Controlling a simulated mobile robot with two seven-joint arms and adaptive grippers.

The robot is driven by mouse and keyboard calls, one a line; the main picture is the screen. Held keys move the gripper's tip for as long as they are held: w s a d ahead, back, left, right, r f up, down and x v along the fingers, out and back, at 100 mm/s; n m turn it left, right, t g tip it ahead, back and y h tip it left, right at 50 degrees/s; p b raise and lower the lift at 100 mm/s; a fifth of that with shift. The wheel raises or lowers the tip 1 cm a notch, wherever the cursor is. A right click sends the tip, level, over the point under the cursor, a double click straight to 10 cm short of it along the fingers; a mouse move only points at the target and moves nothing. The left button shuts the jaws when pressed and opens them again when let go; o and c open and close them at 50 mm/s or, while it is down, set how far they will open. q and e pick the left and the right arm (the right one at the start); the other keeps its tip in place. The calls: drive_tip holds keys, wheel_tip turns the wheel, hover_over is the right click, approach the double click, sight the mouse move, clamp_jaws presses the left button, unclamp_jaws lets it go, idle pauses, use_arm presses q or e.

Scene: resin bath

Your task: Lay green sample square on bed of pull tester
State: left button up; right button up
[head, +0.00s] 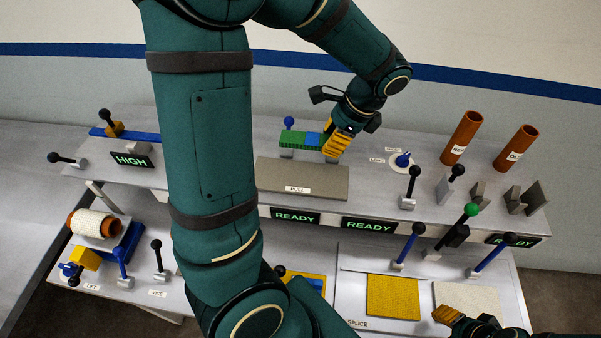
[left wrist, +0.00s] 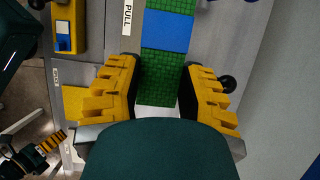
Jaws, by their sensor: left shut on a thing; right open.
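The green sample square (left wrist: 155,75) is between the yellow fingers of my left gripper (left wrist: 162,64), which is shut on it. A blue piece (left wrist: 167,31) lies against its far edge, with another green piece (left wrist: 170,5) beyond. In the head view my left gripper (head: 333,141) is over the right end of this row on the pull tester (head: 318,182), behind its grey PULL plate. The blue piece (head: 313,139) and the far green piece (head: 293,140) show there; the fingers mostly hide the held square. Whether it touches the bed I cannot tell. My right gripper (head: 448,316) is open at lower right, partly cut off.
A blue-knobbed lever (head: 289,123) stands behind the row. A dial (head: 402,160) and black-knobbed levers are to the right. Two orange tubes (head: 462,138) stand at back right. A yellow sheet (head: 393,297) lies on the splice station. My arm hides the middle left.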

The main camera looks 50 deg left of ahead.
sight(320, 177)
use_arm(q)
drive_tip(key=shift+s+a+f, duration=0.1)
drive_tip(key=shift+s+f, duration=0.1)
drive_tip(key=shift+s, duration=0.45)
wheel_tip(320, 177, down, 10)
drive_tip(key=shift+b, duration=0.45)
drive_tip(key=shift+s, duration=0.1)
drive_tip(key=shift+f, duration=0.15)
drive_tip(key=o, duration=1.1)
drive_tip(key=shift+c, duration=0.2)
drive_tip(key=p+v, duration=0.1)
drive_tip(key=v, duration=1.1)
